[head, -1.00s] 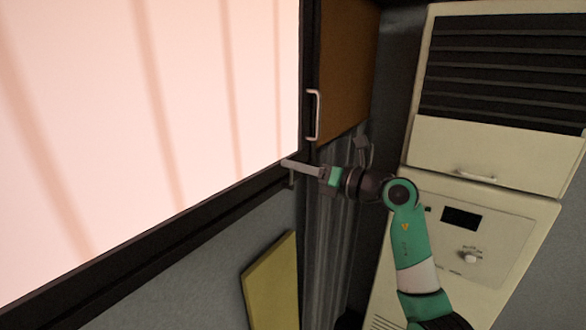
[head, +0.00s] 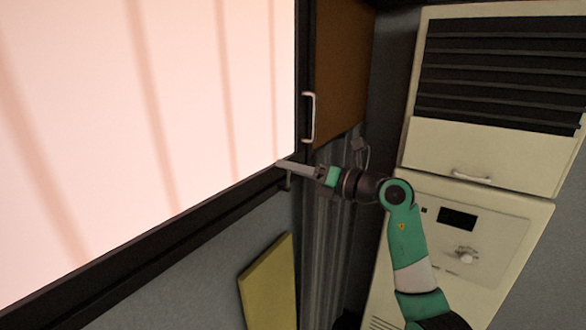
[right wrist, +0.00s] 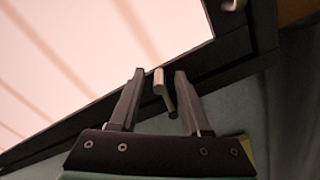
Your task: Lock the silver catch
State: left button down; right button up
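The silver catch (right wrist: 164,92) is a small grey lever at the dark frame of the bright window, near its lower right corner. In the right wrist view it stands between the two fingers of my right gripper (right wrist: 158,88). The fingers are apart, with gaps visible on both sides of the catch. In the head view my right gripper (head: 296,166) reaches to the frame corner from the right, and a bit of the catch (head: 289,181) shows just below the fingers. My left gripper is not in view.
A yellow board (head: 268,285) leans below. A cream cabinet (head: 480,160) with a vent, handle and knob stands at the right. Grey ribbed material hangs behind my right arm.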

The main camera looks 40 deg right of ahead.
jog(key=s+d+b, duration=0.2)
jog(key=s+b, duration=0.1)
jog(key=s, duration=0.8)
jog(key=shift+s+d+b, duration=0.15)
jog(key=shift+s+b, duration=0.05)
jog(key=shift+b, duration=0.15)
